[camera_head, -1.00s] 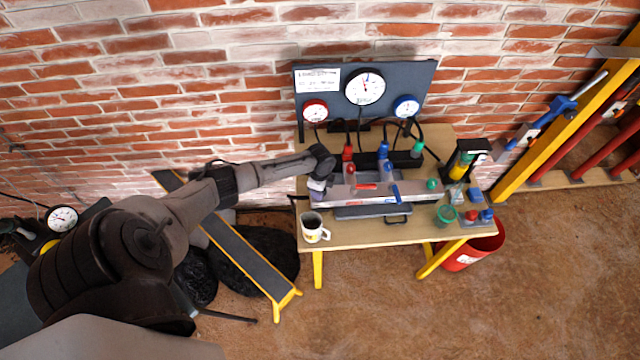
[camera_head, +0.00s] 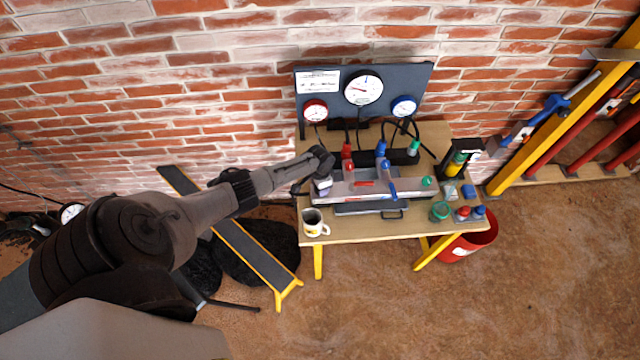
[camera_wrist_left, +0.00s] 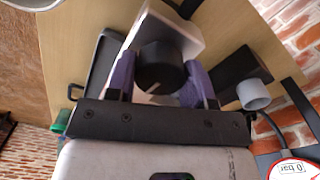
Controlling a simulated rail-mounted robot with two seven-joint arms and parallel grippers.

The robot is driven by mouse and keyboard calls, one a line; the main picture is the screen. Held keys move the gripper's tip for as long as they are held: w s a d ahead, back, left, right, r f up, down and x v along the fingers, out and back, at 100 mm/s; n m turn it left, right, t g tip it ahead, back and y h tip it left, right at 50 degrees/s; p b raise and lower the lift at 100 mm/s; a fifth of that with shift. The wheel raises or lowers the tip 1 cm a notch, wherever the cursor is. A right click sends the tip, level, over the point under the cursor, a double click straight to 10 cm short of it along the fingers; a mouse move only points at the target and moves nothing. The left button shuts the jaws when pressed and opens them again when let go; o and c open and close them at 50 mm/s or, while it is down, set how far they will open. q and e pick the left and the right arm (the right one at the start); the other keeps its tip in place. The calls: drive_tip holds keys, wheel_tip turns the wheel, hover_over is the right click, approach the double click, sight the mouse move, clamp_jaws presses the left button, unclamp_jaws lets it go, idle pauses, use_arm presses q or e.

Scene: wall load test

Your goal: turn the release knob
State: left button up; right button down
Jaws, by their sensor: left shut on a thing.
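The release knob (camera_wrist_left: 160,66) is a dark round knob with a pale mark, on the end of a white block (camera_wrist_left: 178,28) in the left wrist view. My left gripper (camera_wrist_left: 160,80) has its two purple fingers shut on the knob, one on each side. In the head view my left gripper (camera_head: 322,186) is at the left end of the grey manifold (camera_head: 357,190) on the bench. The knob is hidden there by my wrist. My right gripper is in neither view.
The wooden bench (camera_head: 357,230) holds a mug (camera_head: 314,224) near its front left corner, just below my gripper. A gauge panel (camera_head: 420,85) stands at the back. A red bucket (camera_head: 478,240) is at the right.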

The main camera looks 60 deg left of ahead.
use_arm(q)
drive_tip(key=shift+n, duration=0.6)
drive_tip(key=o, duration=0.9)
drive_tip(key=shift+r+p, duration=1.35)
drive_tip(key=shift+r, duration=5.6)
